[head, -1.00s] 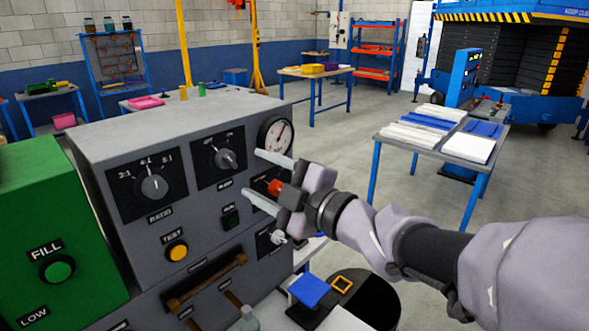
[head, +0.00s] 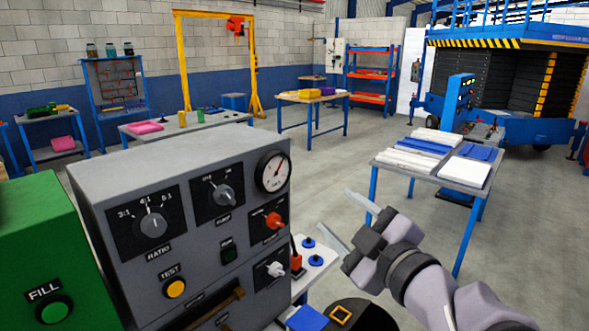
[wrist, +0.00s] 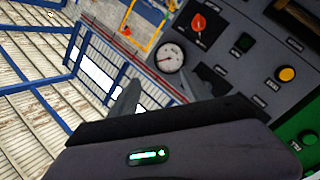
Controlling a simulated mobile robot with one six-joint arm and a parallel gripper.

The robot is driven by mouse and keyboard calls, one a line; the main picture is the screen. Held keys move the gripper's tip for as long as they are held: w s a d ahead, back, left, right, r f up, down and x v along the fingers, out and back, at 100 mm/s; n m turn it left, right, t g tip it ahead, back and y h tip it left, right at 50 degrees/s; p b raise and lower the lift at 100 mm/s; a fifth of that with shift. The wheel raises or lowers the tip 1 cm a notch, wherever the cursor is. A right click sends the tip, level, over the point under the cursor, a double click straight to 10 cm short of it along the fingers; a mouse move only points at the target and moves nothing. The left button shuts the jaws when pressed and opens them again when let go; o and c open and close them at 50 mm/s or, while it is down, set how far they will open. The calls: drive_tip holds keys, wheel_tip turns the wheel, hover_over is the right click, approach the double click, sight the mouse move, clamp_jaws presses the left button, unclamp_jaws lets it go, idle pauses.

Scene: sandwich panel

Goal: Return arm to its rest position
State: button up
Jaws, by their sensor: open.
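My gripper (head: 356,222) is in the head view, right of the grey control panel (head: 130,172). Its two pale fingers are spread apart with nothing between them. It is clear of the panel, over the floor and a small white table. The red knob (head: 273,220) on the panel shows fully, below the round gauge (head: 273,171). In the wrist view my fingers (wrist: 150,100) show partly, and the red knob (wrist: 199,22) and gauge (wrist: 169,58) appear beyond them, tilted.
A green unit (head: 45,250) stands at the panel's left. A table (head: 434,173) with white and blue sheets stands behind my gripper at the right. A small white table (head: 318,252) with blue discs is beside the panel. Open floor (head: 345,160) lies between.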

drive_tip(key=s+d+f+m+g+h, duration=0.4)
drive_tip(key=s+d+f+m+h, duration=0.5)
drive_tip(key=m, duration=0.5)
drive_tip(key=s+a+f+m+g+y, duration=0.2)
drive_tip(key=s+a+f+g, duration=0.1)
drive_tip(key=s, duration=0.3)
drive_tip(key=s+a+f+m+g+y, duration=0.1)
drive_tip(key=s+a+f+m+g, duration=0.1)
drive_tip(key=s, duration=0.4)
drive_tip(key=shift+a+f+m+g+y, duration=0.35)
drive_tip(key=shift+a+f+g, duration=0.2)
drive_tip(key=shift+a, duration=0.5)
